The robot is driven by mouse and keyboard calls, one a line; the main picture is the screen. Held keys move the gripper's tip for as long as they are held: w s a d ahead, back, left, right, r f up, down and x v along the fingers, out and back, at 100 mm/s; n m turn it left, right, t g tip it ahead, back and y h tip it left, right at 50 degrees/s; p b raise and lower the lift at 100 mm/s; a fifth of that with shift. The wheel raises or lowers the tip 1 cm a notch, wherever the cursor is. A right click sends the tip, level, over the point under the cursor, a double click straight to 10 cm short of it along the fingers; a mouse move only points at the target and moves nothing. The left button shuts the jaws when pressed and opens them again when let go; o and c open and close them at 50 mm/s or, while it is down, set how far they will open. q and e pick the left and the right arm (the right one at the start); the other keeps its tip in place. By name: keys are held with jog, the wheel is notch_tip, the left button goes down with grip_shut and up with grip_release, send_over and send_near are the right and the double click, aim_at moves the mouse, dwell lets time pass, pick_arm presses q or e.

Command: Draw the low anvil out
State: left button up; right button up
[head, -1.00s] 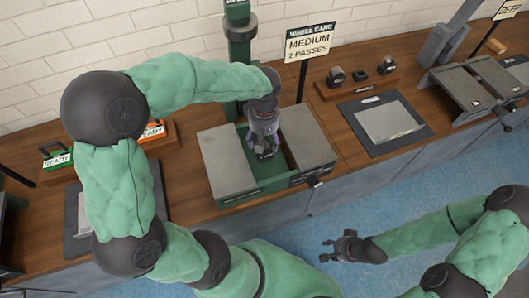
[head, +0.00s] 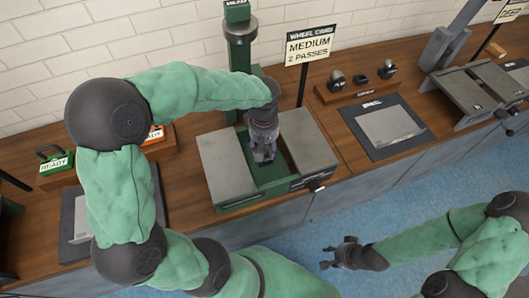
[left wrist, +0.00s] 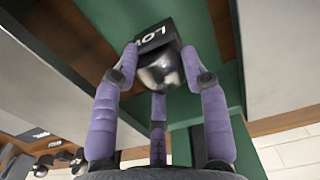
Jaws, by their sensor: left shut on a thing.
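The low anvil (left wrist: 160,68) shows in the left wrist view as a dark block lettered "LO…" with a shiny rounded metal part. My left gripper (left wrist: 159,82) has its purple fingers closed around it, two at the sides and one opposite. In the head view my left gripper (head: 262,156) points down into the green channel of the machine (head: 272,176), between two grey plates. The anvil is hidden by the gripper there. Whether it is raised from its seat I cannot tell. My right gripper (head: 330,256) is empty, fingers apart, over the blue floor.
Grey plates (head: 229,168) and (head: 306,140) flank the channel closely. A green post (head: 240,55) and a "MEDIUM 2 PASSES" sign (head: 310,46) stand behind. A dark mat with a grey plate (head: 389,126) and a wooden rack (head: 357,86) lie to the right.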

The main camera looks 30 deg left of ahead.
pick_arm(q)
jog(key=shift+r+p, duration=0.6)
jog(key=shift+r, duration=0.15)
dwell(0.5)
jog(key=shift+r+p, duration=1.2)
jog(key=shift+r, duration=0.25)
dwell(0.8)
